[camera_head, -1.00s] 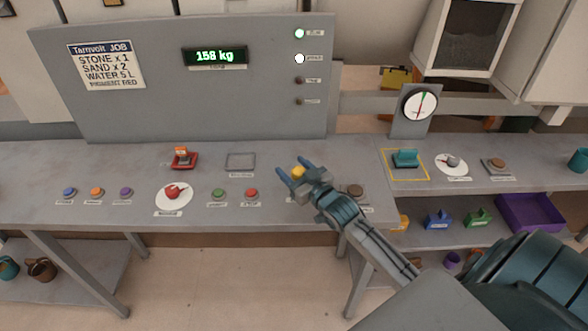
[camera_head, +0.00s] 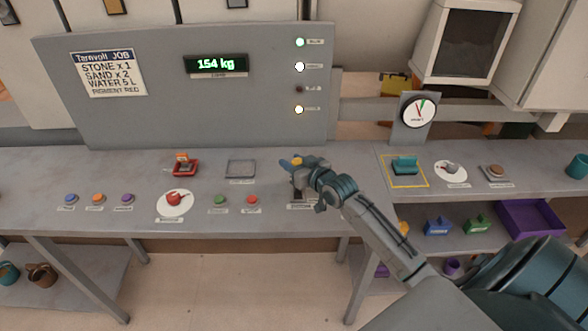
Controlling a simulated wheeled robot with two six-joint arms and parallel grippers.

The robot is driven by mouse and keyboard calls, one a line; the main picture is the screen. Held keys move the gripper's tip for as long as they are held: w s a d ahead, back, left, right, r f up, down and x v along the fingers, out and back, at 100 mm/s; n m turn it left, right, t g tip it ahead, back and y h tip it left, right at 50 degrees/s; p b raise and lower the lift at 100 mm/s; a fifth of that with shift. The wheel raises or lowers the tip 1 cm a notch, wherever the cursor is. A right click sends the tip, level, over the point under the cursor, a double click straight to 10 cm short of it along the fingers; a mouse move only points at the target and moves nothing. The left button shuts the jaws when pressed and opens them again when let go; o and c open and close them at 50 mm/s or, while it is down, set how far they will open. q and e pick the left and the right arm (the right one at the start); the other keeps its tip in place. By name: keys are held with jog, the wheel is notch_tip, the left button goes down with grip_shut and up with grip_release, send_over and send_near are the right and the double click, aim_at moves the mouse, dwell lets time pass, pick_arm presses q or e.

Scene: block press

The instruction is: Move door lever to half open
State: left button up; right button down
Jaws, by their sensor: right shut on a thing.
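A lever with a yellow knob (camera_head: 297,161) stands on the grey console right of the red button. I take it for the door lever; its label is too small to read. My left gripper is not in view.
The display (camera_head: 216,64) reads 154 kg.

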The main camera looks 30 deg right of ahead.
jog(key=shift+f, duration=0.15)
jog(key=c, duration=0.9)
grip_release()
jog(key=shift+w+d, duration=0.1)
jog(key=v, duration=1)
jog(key=shift+s+b, duration=0.3)
jog(key=shift+s, duration=0.05)
